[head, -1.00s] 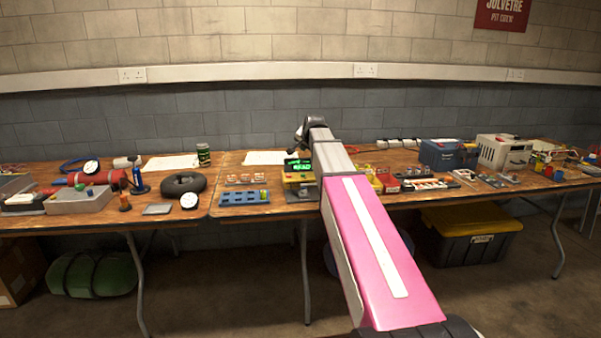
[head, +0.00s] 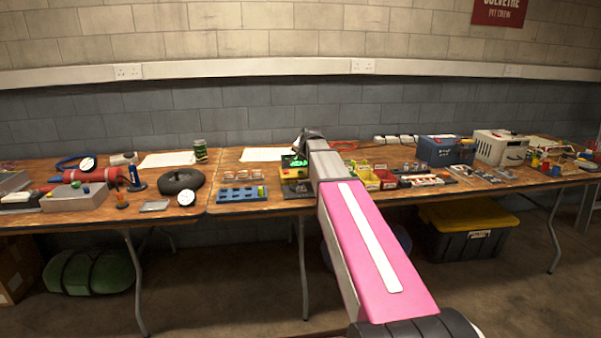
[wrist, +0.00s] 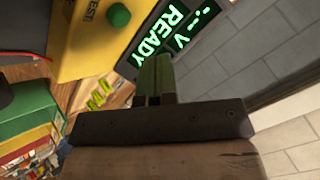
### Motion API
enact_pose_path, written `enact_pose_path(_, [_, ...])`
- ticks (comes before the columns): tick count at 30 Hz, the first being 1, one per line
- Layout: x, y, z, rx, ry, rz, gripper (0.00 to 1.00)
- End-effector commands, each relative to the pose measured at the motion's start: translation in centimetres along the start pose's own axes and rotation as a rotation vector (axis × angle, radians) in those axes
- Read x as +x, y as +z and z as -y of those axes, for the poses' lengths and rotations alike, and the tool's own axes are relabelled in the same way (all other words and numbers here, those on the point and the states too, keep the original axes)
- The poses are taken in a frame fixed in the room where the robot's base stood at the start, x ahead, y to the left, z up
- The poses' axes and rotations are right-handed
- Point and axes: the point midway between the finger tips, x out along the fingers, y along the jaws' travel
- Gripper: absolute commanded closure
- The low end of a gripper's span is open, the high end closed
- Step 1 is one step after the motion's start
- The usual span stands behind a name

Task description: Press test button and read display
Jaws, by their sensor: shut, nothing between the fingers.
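The yellow tester (wrist: 85,45) fills the upper left of the wrist view, with part of the word "TEST" on it. Its round green button (wrist: 118,15) is at the top of that view. The dark display (wrist: 165,40) beside it reads "-.-- V" and "READY" in green. My gripper (wrist: 155,62) is shut and empty; its fingertips overlap the display's edge in the picture, apart from the button. Whether they touch the display cannot be told. In the head view the tester (head: 290,173) stands on the bench, partly covered by my arm, and my gripper's fingers cannot be made out.
A blue rack (head: 242,194) lies left of the tester. Red and yellow bins (head: 370,182) stand to its right, close to my arm. A white sheet (head: 268,154) lies behind it. The grey block wall (wrist: 240,50) is close behind in the wrist view.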

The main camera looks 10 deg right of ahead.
Motion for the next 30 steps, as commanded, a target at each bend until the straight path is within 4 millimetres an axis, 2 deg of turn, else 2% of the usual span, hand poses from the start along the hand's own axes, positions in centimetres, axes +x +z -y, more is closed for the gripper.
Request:
enact_pose_path(9, [1.7, 1.2, -1.2, 0.0, 0.0, 0.0, 1.0])
enact_pose_path(30, [1.8, 1.3, -1.3, 0.0, 0.0, 0.0, 1.0])
